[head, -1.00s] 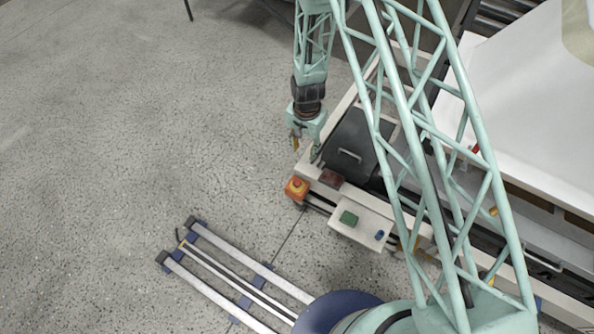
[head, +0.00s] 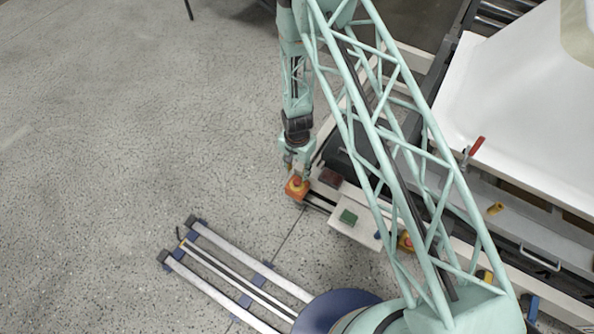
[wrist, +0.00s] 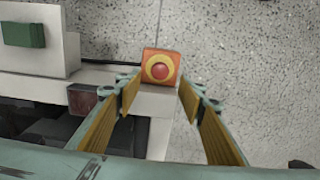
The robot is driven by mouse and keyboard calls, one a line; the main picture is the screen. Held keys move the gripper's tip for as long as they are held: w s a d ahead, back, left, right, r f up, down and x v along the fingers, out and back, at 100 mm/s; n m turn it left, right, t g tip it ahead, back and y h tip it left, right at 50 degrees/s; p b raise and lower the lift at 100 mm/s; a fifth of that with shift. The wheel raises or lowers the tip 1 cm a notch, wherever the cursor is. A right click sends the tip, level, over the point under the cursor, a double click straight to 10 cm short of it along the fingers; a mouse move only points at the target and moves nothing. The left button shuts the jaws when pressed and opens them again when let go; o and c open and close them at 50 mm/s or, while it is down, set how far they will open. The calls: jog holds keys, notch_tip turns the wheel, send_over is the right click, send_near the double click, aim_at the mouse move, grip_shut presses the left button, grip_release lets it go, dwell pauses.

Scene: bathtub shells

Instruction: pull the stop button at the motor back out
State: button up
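The stop button (wrist: 160,70) is a red knob on a yellow disc, set in an orange box (wrist: 148,53) at the corner of a pale frame. In the head view the stop button (head: 296,183) is partly behind my fingertips. My gripper (wrist: 157,97) is open, with its yellow-brown pads apart on either side of the button's line in the wrist view. Nothing is between the pads. In the head view my gripper (head: 297,171) is right at the orange box, at its upper side. I cannot tell whether the fingers touch it.
A pale control box with a green block (head: 348,216) is to the right of the button. A dark red block (head: 330,178) sits close by on the frame. Another red and yellow button (head: 407,241) is farther right. Open speckled floor lies left.

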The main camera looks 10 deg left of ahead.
aim_at(297, 181)
jog(key=shift+f, duration=0.2)
jog(key=shift+f+b, duration=1.85)
jog(key=shift+f, duration=0.5)
jog(key=shift+f+b, duration=0.35)
jog(key=shift+f, duration=1.1)
jog(key=c, duration=0.8)
jog(key=shift+c, duration=0.2)
